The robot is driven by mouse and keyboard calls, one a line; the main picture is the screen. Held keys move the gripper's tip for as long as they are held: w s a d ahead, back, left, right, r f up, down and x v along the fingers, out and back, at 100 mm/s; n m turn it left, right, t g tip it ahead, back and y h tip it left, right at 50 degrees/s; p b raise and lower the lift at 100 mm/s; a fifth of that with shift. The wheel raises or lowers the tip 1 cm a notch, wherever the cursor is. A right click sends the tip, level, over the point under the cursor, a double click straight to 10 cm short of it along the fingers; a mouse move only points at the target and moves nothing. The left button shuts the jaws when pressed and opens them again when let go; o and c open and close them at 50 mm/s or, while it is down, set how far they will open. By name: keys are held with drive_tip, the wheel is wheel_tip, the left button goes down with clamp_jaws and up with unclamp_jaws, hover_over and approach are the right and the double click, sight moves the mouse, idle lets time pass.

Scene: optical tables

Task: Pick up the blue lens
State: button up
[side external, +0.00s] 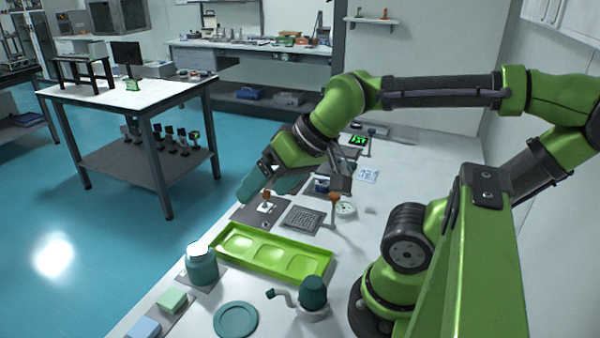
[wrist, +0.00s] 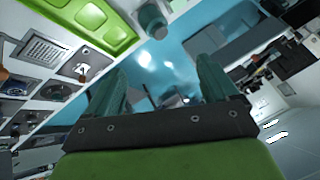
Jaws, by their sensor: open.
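My gripper (side external: 264,193) is open, with its teal fingers tilted down and to the left above the far part of the white bench. In the wrist view its two fingers (wrist: 160,72) stand apart with nothing between them. A small blue item (side external: 321,185), possibly the blue lens, sits on a dark plate just right of the gripper. It is too small to identify surely and is partly crowded by the arm. I cannot make out a blue lens in the wrist view.
A green tray (side external: 243,267) with empty compartments lies in front; it also shows in the wrist view (wrist: 124,43). A teal jar (side external: 201,268), teal dish (side external: 235,320) and grey grid plate (side external: 301,220) stand nearby. An orange-topped post (side external: 334,198) rises beside the grid. Floor lies beyond the left edge.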

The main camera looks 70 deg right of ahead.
drive_tip(key=g+h, duration=0.2)
drive_tip(key=g, duration=0.5)
hover_over(323, 182)
drive_tip(key=f, duration=1.8)
drive_tip(key=shift+s+d+f, duration=0.2)
drive_tip(key=shift+s+f, duration=0.05)
drive_tip(key=shift+s, duration=0.1)
drive_tip(key=shift+w+a+f, duration=0.1)
drive_tip(key=shift+w+f, duration=0.05)
drive_tip(key=shift+f, duration=0.75)
drive_tip(key=shift+w+a+f, duration=0.1)
drive_tip(key=shift+f, duration=0.8)
drive_tip(key=shift+w+a+f, duration=0.1)
drive_tip(key=shift+w+f, duration=0.05)
drive_tip(key=shift+f, duration=0.75)
drive_tip(key=shift+c, duration=0.3)
